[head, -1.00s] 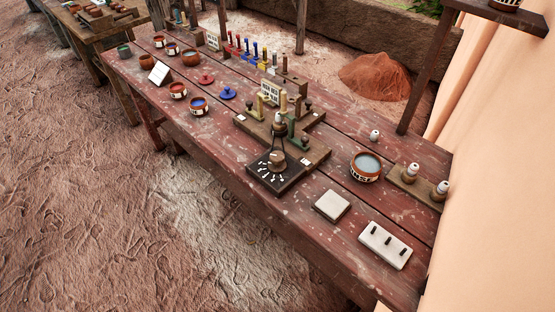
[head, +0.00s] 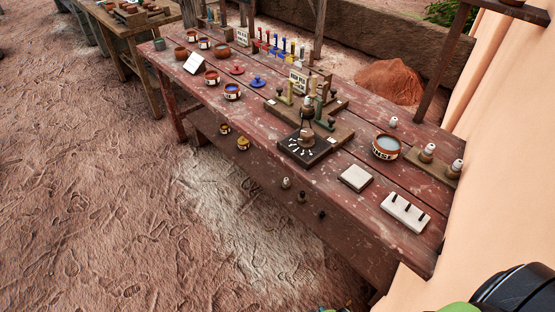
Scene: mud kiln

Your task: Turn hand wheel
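A wooden fixture (head: 340,127) with upright posts and small levers stands in the middle of the red plank table. At its front is a black square plate (head: 318,155) with white marks fanned in an arc. A small round brownish piece (head: 307,133) sits on this plate under a dark upright frame. No part is clearly recognisable as a hand wheel at this size. Neither gripper shows in the head view. A dark rounded part with green beside it, likely mine, shows at the bottom right corner, well apart from the fixture.
The red table (head: 255,110) also holds a bowl of grey liquid (head: 386,147), a pale square block (head: 355,178), a white pegged block (head: 405,212) and several small pots at the left. A lower shelf (head: 270,170) holds small items. Open ground lies in front; a wall (head: 505,170) stands right.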

